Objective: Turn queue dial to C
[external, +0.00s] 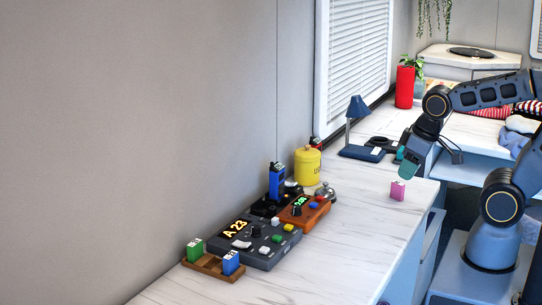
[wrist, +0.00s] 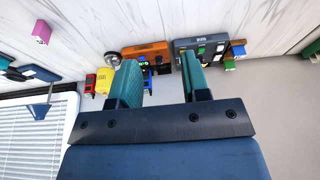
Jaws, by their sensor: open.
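A dark grey console (external: 266,255) with a lit "A 23" display (external: 236,229) sits on the counter in the external view. A small black knob (external: 256,231) stands on it among coloured buttons; its pointer and lettering are too small to read. The console also shows at the top of the wrist view (wrist: 182,46). My gripper (external: 406,165) is in the air over the counter, up and to the right of the console and well apart from it. In the wrist view its two teal fingers (wrist: 160,62) are spread, with nothing between them.
An orange box (external: 310,218) with a green display adjoins the console. A blue handset (external: 277,182), yellow canister (external: 307,166) and silver bell (external: 326,192) stand behind it. A wooden tray (external: 207,266) holds green and blue blocks. A pink block (external: 398,191) lies near the counter edge.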

